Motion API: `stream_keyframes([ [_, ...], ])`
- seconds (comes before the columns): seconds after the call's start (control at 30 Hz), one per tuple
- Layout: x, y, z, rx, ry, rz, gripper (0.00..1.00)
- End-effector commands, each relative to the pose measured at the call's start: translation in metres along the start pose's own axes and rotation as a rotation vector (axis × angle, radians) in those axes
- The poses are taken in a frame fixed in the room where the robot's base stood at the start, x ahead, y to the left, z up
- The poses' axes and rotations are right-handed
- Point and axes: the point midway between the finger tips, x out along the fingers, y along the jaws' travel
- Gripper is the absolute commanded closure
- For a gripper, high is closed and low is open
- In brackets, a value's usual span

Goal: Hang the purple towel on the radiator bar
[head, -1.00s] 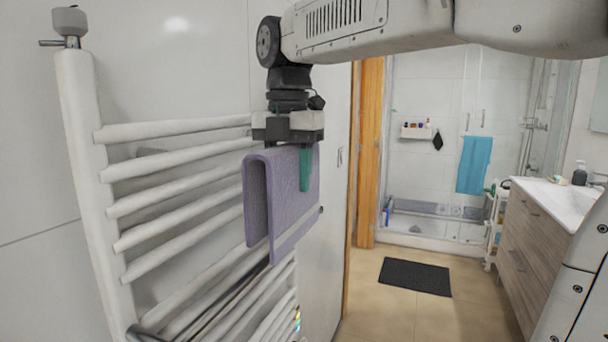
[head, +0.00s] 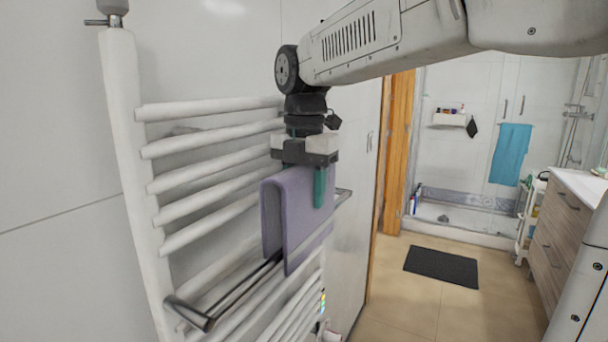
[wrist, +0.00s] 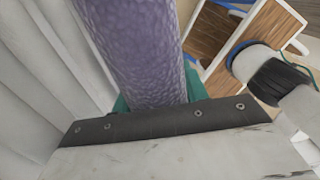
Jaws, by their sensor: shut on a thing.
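The purple towel (head: 303,215) is folded over, with two flaps hanging down, below my gripper (head: 312,180). My gripper is shut on its upper fold, with a teal finger against the near flap. The towel also fills the upper middle of the wrist view (wrist: 135,55). The chrome radiator bar (head: 245,288) sticks out in front of the white radiator (head: 130,150). It runs from lower left, passes behind the near flap's lower part and shows again at the towel's right. I cannot tell whether the fold touches the bar.
White radiator tubes stand close behind and left of the towel. A wooden door frame (head: 397,150) is to the right. Beyond it are a shower with a blue towel (head: 511,153), a dark mat (head: 441,266) and a wooden vanity (head: 562,225). Floor around the mat is clear.

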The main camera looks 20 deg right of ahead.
Motion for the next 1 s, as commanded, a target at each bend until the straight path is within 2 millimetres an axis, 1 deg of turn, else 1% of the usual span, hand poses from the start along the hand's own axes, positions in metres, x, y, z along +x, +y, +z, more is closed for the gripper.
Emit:
stream_keyframes([
  [0.3, 0.033, 0.0, 0.0, 0.0, 0.001, -0.001, 0.83],
  [1.0, 0.101, 0.0, 0.0, 0.0, 0.001, -0.001, 0.83],
])
